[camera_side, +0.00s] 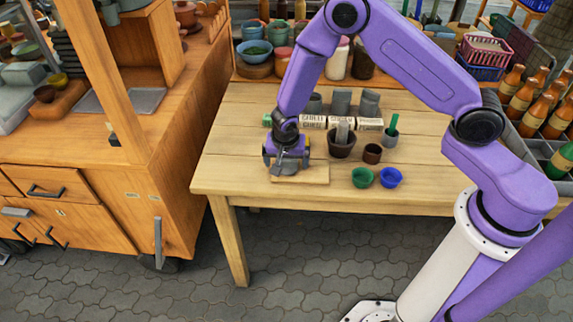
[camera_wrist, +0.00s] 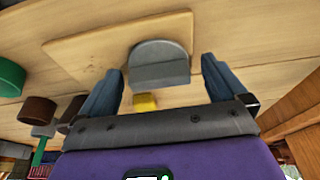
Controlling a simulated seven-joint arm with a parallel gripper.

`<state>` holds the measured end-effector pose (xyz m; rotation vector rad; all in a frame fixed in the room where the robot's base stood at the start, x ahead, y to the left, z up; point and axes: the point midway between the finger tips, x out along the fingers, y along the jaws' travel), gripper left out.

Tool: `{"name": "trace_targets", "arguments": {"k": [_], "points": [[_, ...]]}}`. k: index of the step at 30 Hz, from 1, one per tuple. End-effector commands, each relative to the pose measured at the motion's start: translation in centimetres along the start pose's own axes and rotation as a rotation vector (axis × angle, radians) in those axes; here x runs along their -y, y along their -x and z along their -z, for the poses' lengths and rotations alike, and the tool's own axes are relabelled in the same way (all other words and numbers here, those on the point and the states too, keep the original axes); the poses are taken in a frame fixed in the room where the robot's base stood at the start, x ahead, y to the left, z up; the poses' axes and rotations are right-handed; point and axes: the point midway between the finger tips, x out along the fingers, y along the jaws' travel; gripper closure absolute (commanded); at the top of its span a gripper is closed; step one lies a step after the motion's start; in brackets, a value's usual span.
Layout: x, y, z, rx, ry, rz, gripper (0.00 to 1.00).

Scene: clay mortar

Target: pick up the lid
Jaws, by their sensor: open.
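A grey piece with a rounded edge (camera_wrist: 160,64), which may be the lid, lies on the pale wooden board (camera_wrist: 85,50). In the side view the board (camera_side: 318,174) is at the table's front left, and the grey piece (camera_side: 287,168) shows low under my gripper. My gripper (camera_wrist: 163,68) is open, with one dark finger on each side of the grey piece; a gap shows on both sides. A small yellow thing (camera_wrist: 145,101) shows beside the piece, partly hidden by the gripper. In the side view my gripper (camera_side: 287,158) points down over the board.
A dark mortar (camera_side: 342,147) with a grey pestle stands right of my gripper. A brown cup (camera_side: 372,154), a green cup (camera_side: 362,177) and a blue cup (camera_side: 390,177) stand further right. Labelled boxes with grey containers (camera_side: 341,101) stand behind.

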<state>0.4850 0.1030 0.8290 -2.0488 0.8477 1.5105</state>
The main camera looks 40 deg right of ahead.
Motion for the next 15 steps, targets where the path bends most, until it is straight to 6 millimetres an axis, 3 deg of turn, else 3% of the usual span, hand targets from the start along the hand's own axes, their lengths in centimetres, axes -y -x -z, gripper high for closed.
{"name": "trace_targets", "arguments": {"k": [1, 6, 15], "points": [[-0.01, 0.01, 0.00, 0.000, 0.000, 0.000, 0.08], [-0.01, 0.02, 0.01, 0.000, 0.000, 0.000, 0.60], [-0.01, 0.04, 0.01, 0.000, 0.000, -0.001, 0.61]]}}
